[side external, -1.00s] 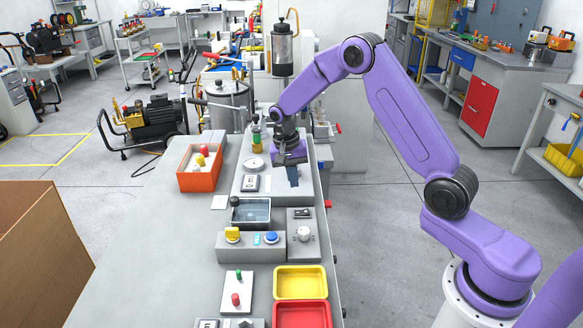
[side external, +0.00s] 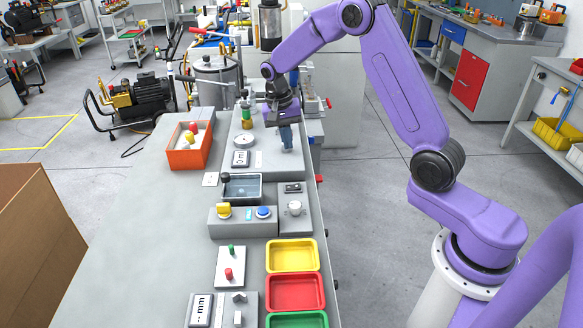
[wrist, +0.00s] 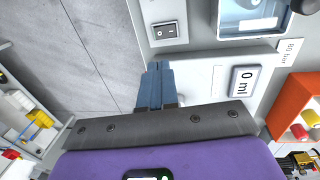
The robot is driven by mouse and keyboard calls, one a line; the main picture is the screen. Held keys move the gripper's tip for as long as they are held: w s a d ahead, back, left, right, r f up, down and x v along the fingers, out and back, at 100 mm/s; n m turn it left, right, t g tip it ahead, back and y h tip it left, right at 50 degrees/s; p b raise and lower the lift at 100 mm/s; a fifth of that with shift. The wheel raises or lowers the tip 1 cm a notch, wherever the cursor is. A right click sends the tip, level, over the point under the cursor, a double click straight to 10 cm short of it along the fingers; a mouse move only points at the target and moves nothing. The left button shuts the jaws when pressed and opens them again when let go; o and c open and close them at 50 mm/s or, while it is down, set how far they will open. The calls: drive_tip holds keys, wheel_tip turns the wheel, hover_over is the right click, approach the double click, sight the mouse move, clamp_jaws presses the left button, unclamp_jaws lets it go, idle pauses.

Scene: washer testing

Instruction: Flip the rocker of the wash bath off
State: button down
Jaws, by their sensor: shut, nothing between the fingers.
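The wash bath (side external: 243,187) is a grey tray of bluish liquid on the bench; its corner shows at the top of the wrist view (wrist: 250,28). The dark rocker (side external: 293,188) sits on the grey panel at the bath's right; in the wrist view the rocker (wrist: 165,32) carries light marks. I cannot tell which side is pressed. My gripper (side external: 288,150), with blue fingers, is shut and empty, pointing down above the grey unit behind the bath. In the wrist view its fingertips (wrist: 158,66) are close below the rocker, apart from it.
A dial (side external: 295,208) is in front of the rocker, and a block with yellow and blue buttons (side external: 243,221) is in front of the bath. An orange bin (side external: 188,158) is at the back left. A display reading 0 ml (wrist: 242,83) is right of my fingers.

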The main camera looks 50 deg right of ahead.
sight(297, 186)
idle(0.3)
drive_tip(key=f, duration=0.4)
drive_tip(key=s+d+f, duration=0.1)
drive_tip(key=f, duration=0.9)
drive_tip(key=shift+s+d, duration=0.3)
drive_tip(key=shift+r, duration=0.1)
drive_tip(key=shift+s+d+f, duration=0.1)
drive_tip(key=shift+f, duration=0.2)
